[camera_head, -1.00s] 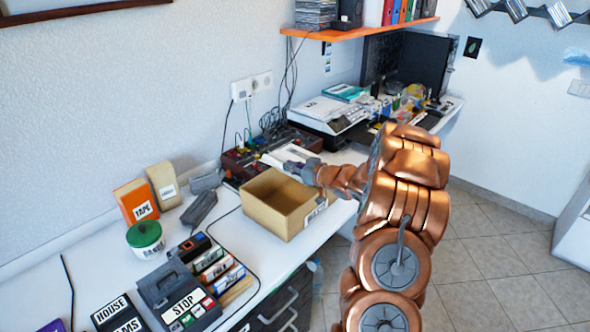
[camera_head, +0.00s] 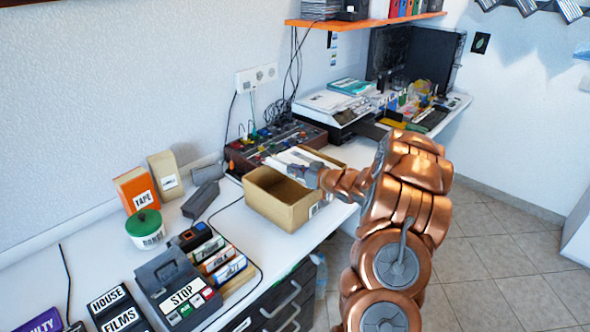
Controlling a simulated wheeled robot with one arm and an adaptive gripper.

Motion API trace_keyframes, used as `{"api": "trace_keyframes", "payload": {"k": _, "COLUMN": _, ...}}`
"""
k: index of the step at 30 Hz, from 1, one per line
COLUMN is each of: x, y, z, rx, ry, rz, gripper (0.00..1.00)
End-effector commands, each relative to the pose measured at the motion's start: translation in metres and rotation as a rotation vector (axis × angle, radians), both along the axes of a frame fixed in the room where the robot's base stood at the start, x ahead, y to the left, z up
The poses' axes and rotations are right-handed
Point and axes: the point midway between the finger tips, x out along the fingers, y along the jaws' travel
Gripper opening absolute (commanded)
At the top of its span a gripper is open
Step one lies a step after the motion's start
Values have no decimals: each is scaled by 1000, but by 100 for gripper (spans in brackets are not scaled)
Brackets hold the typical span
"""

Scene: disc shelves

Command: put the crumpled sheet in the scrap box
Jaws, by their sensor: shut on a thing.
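An open cardboard box (camera_head: 283,213) stands on the white desk, with a label on its right side too small to read. It appears to be the scrap box. The part of its inside that I see looks bare. My gripper (camera_head: 296,171) is at the box's back right corner, seemingly just above the rim, pointing left. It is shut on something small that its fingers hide. I cannot make out the crumpled sheet for certain.
A mixer-like device (camera_head: 262,150) with knobs and cables stands behind the box. An orange shelf (camera_head: 350,22) hangs above. Clear desk lies in front of the box.

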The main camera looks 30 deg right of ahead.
Motion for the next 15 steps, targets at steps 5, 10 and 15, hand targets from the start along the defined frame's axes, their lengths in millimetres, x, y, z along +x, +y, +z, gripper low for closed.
{"api": "trace_keyframes", "payload": {"k": 5, "x": 0, "y": 0, "z": 0, "rx": -1, "ry": 0, "rz": 1, "gripper": 0}}
{"api": "trace_keyframes", "payload": {"k": 10, "x": 0, "y": 0, "z": 0, "rx": 0, "ry": 0, "rz": 1, "gripper": 21}}
{"api": "trace_keyframes", "payload": {"k": 15, "x": 0, "y": 0, "z": 0, "rx": 0, "ry": 0, "rz": 1, "gripper": 37}}
